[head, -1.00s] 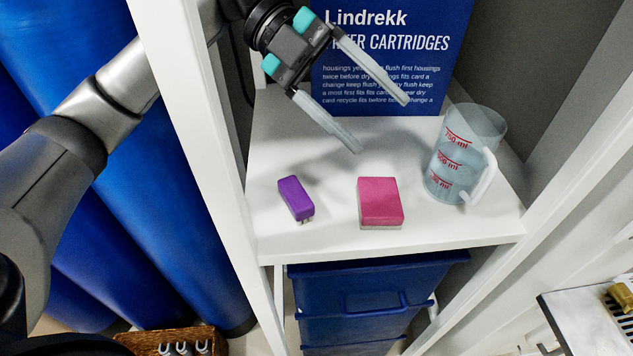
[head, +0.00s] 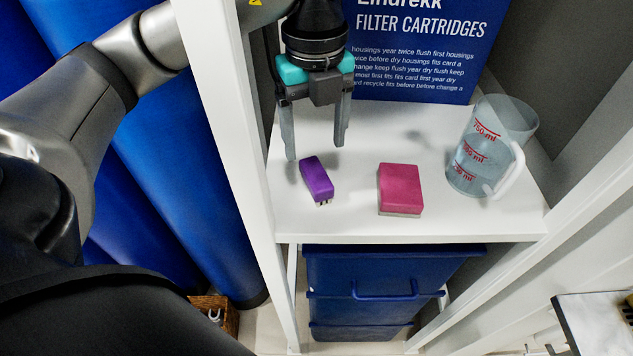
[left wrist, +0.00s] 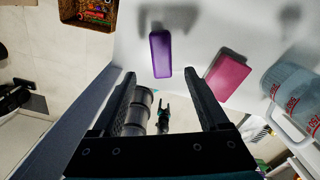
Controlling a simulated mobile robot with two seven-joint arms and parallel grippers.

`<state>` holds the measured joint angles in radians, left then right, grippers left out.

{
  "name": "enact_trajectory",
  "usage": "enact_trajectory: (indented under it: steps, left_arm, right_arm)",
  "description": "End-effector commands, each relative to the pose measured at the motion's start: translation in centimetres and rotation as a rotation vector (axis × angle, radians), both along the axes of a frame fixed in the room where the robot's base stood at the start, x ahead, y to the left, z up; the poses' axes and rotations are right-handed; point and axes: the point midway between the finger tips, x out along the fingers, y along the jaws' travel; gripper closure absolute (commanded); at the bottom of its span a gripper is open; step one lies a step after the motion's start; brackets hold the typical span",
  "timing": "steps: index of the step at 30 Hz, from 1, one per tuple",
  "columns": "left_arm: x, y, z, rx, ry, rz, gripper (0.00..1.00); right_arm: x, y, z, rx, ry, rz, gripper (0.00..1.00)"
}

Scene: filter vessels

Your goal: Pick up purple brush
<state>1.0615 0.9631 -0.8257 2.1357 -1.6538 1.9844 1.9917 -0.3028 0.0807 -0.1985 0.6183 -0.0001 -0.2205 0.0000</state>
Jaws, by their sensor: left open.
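The purple brush (head: 317,179) lies on the white shelf, with pale bristles showing at its near end. In the left wrist view the brush (left wrist: 160,54) lies beyond the fingertips, roughly ahead of the gap between them. My left gripper (head: 315,152) is open and empty, pointing down above the shelf, with its fingers to either side of the brush in the head view. The left gripper's fingers also show in the left wrist view (left wrist: 162,84). I see no contact with the brush.
A pink sponge (head: 400,188) lies to the right of the brush. A clear measuring jug (head: 485,150) stands farther right. A blue sign (head: 415,50) stands behind. A white upright post (head: 222,100) borders the shelf (head: 440,225) on the left. Blue drawers (head: 385,290) are below.

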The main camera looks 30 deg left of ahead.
Motion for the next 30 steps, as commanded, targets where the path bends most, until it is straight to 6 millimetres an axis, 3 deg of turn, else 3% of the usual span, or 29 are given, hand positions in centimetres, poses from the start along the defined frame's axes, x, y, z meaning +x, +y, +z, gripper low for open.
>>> enact_trajectory:
  steps: [3,11,19,29,30]
  left_arm:
    - [0.0,0.1,-2.2,0.001,0.003,0.001,0.22]
    - [0.0,0.1,-4.1,0.0,0.002,0.0,0.22]
    - [0.4,0.2,-7.9,-0.001,0.002,0.0,0.22]
    - [0.4,0.1,-8.6,-0.002,-0.001,-0.001,0.22]
    - [0.4,0.1,-8.6,-0.002,-0.001,-0.001,0.27]
  right_arm:
    - [0.2,0.0,-0.3,-0.001,-0.002,0.0,0.28]
    - [0.3,0.0,-0.4,0.0,-0.004,0.0,0.28]
    - [0.3,0.0,-0.7,0.0,-0.005,0.0,0.28]
    - [0.4,0.1,-0.7,0.001,-0.006,0.001,0.28]
    - [0.4,0.1,-0.7,0.001,-0.006,0.001,0.28]
